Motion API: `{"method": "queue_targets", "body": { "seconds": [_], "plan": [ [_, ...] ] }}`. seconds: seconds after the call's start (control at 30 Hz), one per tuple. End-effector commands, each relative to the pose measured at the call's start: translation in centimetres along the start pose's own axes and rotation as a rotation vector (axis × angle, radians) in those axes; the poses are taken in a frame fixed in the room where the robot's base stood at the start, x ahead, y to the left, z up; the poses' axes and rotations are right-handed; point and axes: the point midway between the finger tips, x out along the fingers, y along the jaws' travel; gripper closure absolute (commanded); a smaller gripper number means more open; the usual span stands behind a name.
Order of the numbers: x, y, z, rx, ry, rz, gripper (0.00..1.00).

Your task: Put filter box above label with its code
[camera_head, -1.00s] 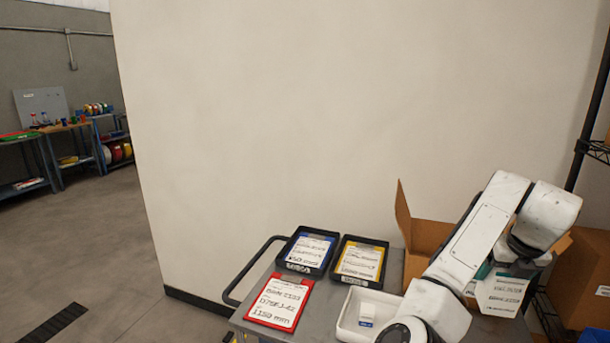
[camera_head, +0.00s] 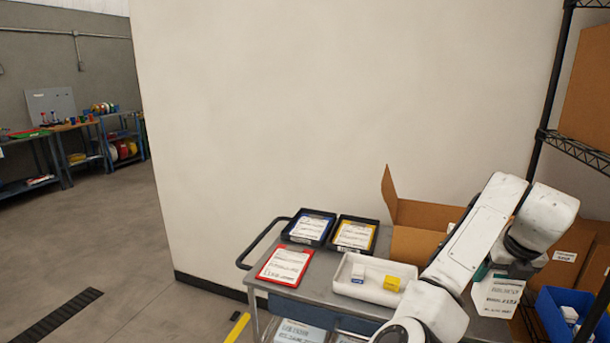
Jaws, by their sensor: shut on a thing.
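My gripper (camera_head: 508,264) is at the right of the view, at the end of my white arm, with its fingers mostly hidden. It is shut on a white and green box (camera_head: 497,294), which hangs below it with a printed white face towards me. I take this as the filter box; its code is too small to read surely. A cardboard box (camera_head: 565,256) on the right bears a small white label. Which label matches the held box cannot be told.
A grey cart (camera_head: 330,287) carries two black trays, a red clipboard (camera_head: 285,265) and a white tray (camera_head: 345,285) with small white and yellow boxes. An open cardboard box (camera_head: 415,245) stands behind. A black rack (camera_head: 548,105) and a blue bin (camera_head: 553,320) are at right.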

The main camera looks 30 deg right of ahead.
Motion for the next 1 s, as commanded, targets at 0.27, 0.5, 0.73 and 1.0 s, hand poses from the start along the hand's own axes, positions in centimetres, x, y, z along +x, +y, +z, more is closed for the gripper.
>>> {"method": "queue_targets", "body": {
  "seconds": [0.27, 0.5, 0.73, 1.0],
  "plan": [
    [1.5, 2.9, -0.7, -0.174, -0.002, 0.073, 0.72],
    [3.4, 6.2, -2.0, -0.402, -0.002, 0.167, 0.72],
    [6.4, 11.8, -4.9, -0.79, 0.0, 0.332, 0.72],
    [10.0, 18.9, -10.0, -1.371, 0.001, 0.573, 0.72]
  ]
}}
